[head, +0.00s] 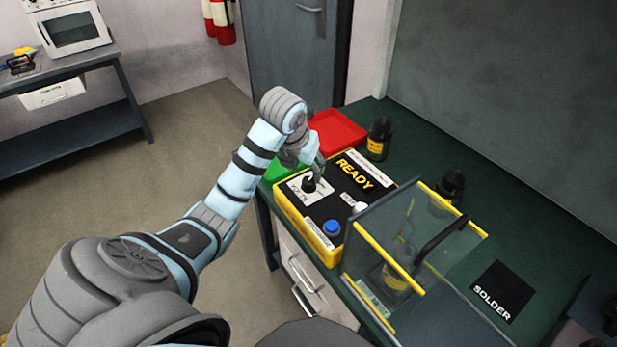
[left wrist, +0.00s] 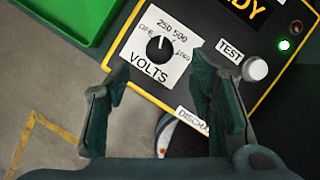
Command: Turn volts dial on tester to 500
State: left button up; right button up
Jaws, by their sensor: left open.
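The yellow and black tester (head: 335,207) stands on the green bench, with a "READY" display (head: 354,174) on top. Its black volts dial (head: 309,185) sits on a white plate marked OFF, 250, 500 and 1000, clear in the left wrist view (left wrist: 158,47). The dial's white mark seems to point near 250. My left gripper (left wrist: 160,78) is open and empty, its fingers apart on either side of the dial's line. In the head view the left gripper (head: 314,162) hangs just above and behind the dial. I cannot tell any contact. My right gripper is out of view.
A white TEST button (left wrist: 256,68) and a lit green lamp (left wrist: 284,45) are on the tester, with a blue button (head: 332,227) near its front. A red tray (head: 338,131) and green tray (head: 285,166) lie behind. A clear yellow-edged case (head: 385,262) stands to the right.

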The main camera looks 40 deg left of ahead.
aim_at(309, 180)
pick_arm(q)
jog(key=b+x, duration=0.1)
jog(key=x, duration=0.5)
jog(key=shift+w+f, duration=0.1)
jog(key=shift+w+a+f, duration=0.1)
jog(key=shift+w+f, duration=0.05)
jog(key=shift+f, duration=0.35)
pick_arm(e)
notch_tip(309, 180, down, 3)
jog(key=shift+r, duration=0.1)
pick_arm(q)
jog(key=c, duration=1.2)
jog(key=shift+o, duration=0.2)
